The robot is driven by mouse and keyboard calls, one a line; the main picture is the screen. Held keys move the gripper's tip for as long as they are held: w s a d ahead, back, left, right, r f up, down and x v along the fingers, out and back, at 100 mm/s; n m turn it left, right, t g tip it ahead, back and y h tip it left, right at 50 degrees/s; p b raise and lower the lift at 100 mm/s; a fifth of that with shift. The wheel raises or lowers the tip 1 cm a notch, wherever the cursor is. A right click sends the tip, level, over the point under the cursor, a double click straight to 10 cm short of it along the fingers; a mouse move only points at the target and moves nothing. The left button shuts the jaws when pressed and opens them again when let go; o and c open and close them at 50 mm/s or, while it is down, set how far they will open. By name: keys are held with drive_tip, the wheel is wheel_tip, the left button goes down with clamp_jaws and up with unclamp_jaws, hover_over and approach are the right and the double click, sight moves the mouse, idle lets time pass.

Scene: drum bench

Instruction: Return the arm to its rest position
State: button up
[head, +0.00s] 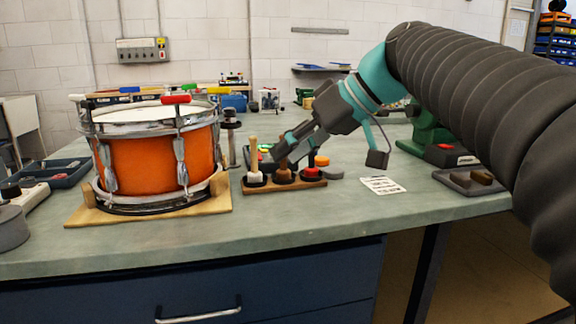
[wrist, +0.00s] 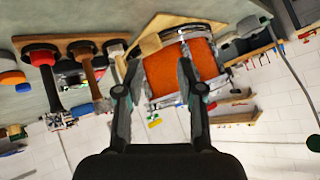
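My gripper (head: 283,150) hangs from the dark ribbed arm, tilted down and to the left, over or behind the small wooden tool rack (head: 318,184). In the wrist view its two fingers (wrist: 157,88) stand apart with nothing held between them. The rack holds a tool with a pale handle (head: 253,158), a brown tool (head: 284,172) and a dark tool with a red part (head: 311,165). The fingers partly overlap these tools in the head view, and I cannot tell the exact gap. The orange drum (head: 145,165) stands left of the rack and shows beyond the fingers in the wrist view (wrist: 180,68).
The drum sits on a wooden base (head: 215,205). A dark post (head: 231,140) stands between drum and rack. A white card (head: 382,185), a dark tray (head: 455,180) and a green machine (head: 430,135) are to the right. The front bench strip (head: 290,222) is clear.

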drive_tip(key=s+d+f+m+h, duration=0.3)
drive_tip(key=s+d+f, duration=0.2)
drive_tip(key=f, duration=0.4)
drive_tip(key=s+d+f+m+t+h, duration=0.1)
drive_tip(key=s+d+f+m+h, duration=0.2)
drive_tip(key=f, duration=0.7)
drive_tip(key=s+d+f+m+t+h, duration=0.1)
drive_tip(key=s+d+f+m+h, duration=0.1)
drive_tip(key=s+d+f, duration=0.5)
wheel_tip(320, 180, down, 2)
drive_tip(key=shift+s+f+m+h, duration=0.15)
drive_tip(key=shift+s+m+h, duration=0.3)
drive_tip(key=shift+s, duration=0.8)
drive_tip(key=shift+s+a, duration=0.1)
